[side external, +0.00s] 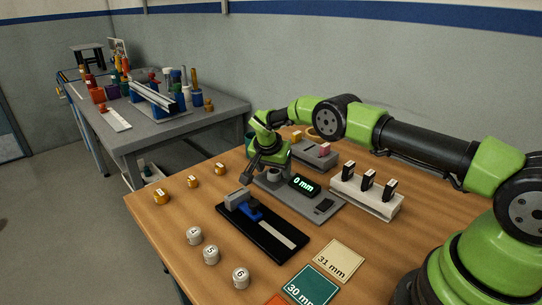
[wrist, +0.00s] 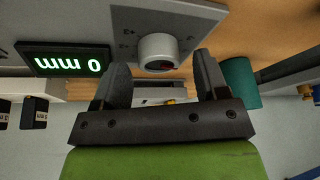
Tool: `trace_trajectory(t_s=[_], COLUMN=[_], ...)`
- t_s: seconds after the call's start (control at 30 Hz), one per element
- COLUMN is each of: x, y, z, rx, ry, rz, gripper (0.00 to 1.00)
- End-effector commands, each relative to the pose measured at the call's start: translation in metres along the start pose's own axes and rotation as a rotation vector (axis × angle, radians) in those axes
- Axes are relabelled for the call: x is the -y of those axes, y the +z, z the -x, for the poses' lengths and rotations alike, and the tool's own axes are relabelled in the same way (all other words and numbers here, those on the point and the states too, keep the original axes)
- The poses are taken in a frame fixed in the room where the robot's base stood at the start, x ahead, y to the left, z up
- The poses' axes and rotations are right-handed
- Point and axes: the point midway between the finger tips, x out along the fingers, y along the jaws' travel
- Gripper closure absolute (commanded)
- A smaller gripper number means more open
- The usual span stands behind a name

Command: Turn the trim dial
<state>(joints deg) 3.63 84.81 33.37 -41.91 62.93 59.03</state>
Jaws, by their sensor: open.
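The trim dial is a pale grey round knob (wrist: 158,48) on a grey panel (wrist: 125,20), with a small red mark on its face. In the side external view, the panel (side external: 325,219) lies on the wooden table and the dial is small beside my gripper. A dark display (side external: 304,186) on the panel reads "0 mm"; it shows upside down in the wrist view (wrist: 66,61). My gripper (side external: 250,179) is open. In the wrist view, its fingertips (wrist: 160,61) are on either side of the dial, with gaps visible. I cannot tell how far off in depth.
A black slide fixture (side external: 262,228) stands in front of the panel. White numbered weights (side external: 210,255) and orange ones (side external: 192,181) stand nearby. A white rack (side external: 366,194) with black-handled pieces is to the right. Cards (side external: 338,259) lie at the front. A green cylinder (wrist: 239,82) is beside my gripper.

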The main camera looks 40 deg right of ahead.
Motion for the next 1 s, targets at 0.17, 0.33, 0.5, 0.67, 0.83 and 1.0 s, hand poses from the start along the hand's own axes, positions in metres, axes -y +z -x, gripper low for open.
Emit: trace_trajectory(t_s=[0.17, 0.33, 0.5, 0.67, 0.83, 1.0], x=[0.001, 0.001, 0.0, 0.0, 0.0, -0.001], y=[0.0, 0.0, 0.0, 0.0, 0.001, 0.0], z=[0.026, 0.058, 0.082, 0.09, 0.091, 0.094], rx=[-0.001, -0.001, -0.001, 0.0, 0.0, 0.002], ry=[-0.003, -0.003, -0.003, 0.0, 0.0, -0.004], rz=[0.001, 0.0, -0.001, -0.001, -0.001, 0.002], gripper=[0.33, 0.33, 0.33, 0.33, 0.33, 0.33])
